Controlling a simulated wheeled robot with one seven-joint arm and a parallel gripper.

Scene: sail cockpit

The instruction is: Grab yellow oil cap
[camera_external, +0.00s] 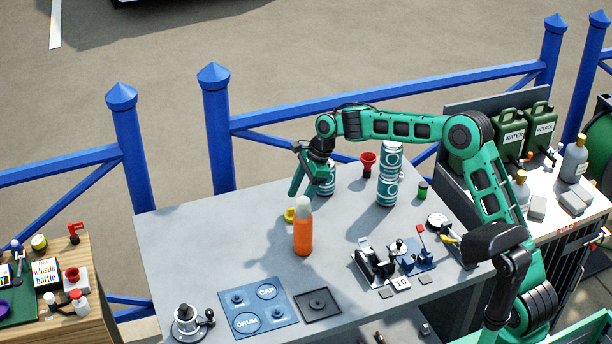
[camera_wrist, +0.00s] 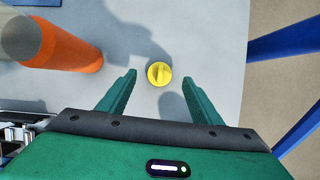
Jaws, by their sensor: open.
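The yellow oil cap (camera_wrist: 159,73) lies on the grey table, with a raised grip ridge across its top. In the external view the cap (camera_external: 289,215) is partly hidden behind the orange bottle. My gripper (camera_wrist: 160,88) is open and empty. Its two green fingers are spread to either side below the cap in the wrist view, and the cap lies just beyond the fingertips, roughly centred between them. In the external view my gripper (camera_external: 308,186) hangs above the table, behind the cap.
An orange bottle (camera_external: 303,236) with a pale top stands close to the cap, at upper left in the wrist view. White-and-teal cans (camera_external: 388,188) and a red funnel (camera_external: 368,164) stand to the right. Blue railing (camera_external: 215,130) runs behind.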

